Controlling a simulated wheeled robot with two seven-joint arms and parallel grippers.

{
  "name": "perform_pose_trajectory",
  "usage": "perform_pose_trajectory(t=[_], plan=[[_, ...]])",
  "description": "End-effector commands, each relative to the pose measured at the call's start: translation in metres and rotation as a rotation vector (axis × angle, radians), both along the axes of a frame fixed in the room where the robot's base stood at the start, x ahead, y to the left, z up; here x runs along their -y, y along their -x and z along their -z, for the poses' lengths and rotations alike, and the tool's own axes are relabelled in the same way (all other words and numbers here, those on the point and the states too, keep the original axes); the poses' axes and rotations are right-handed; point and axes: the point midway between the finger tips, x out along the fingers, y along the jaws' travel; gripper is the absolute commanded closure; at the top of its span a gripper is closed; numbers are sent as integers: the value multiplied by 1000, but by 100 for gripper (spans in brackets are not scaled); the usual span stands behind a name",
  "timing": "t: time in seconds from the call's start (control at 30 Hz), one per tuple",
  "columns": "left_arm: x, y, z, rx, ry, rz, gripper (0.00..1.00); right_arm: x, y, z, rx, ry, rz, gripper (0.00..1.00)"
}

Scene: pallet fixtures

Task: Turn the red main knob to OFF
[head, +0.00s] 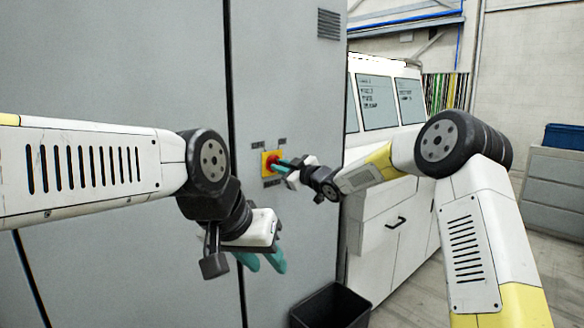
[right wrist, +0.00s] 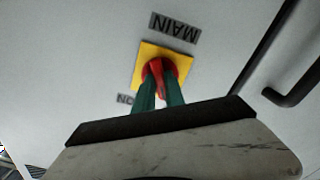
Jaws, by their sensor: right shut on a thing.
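The red main knob (right wrist: 158,74) sits on a yellow square plate (right wrist: 149,54) on the grey cabinet door. The plate also shows in the head view (head: 266,160). My right gripper (right wrist: 160,88) is at the knob, its green fingers shut on the knob's red handle, one on each side. In the head view my right gripper (head: 284,165) reaches the plate from the right. A MAIN label (right wrist: 175,28) is beside the plate; another label is partly hidden by a finger. My left gripper (head: 262,262) hangs low, its green fingers apart and empty, away from the knob.
The tall grey cabinet (head: 300,90) fills the left and middle. A black bin (head: 330,306) stands on the floor in front of it. A white console (head: 385,235) with screens is to the right. A dark bar handle (right wrist: 290,95) is near the knob in the right wrist view.

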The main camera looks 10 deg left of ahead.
Motion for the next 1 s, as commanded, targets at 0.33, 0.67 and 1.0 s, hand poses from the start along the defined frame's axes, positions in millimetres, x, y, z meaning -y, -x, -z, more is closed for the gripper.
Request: perform_pose_trajectory(t=[0.33,0.67,1.0], plan=[[0,0,0,0,0,0,64,1,0,1,-1,3,1,64],[0,0,0,0,0,0,64,3,2,0,-1,1,1,64],[0,0,0,0,0,0,64,46,34,0,-1,3,2,64]])
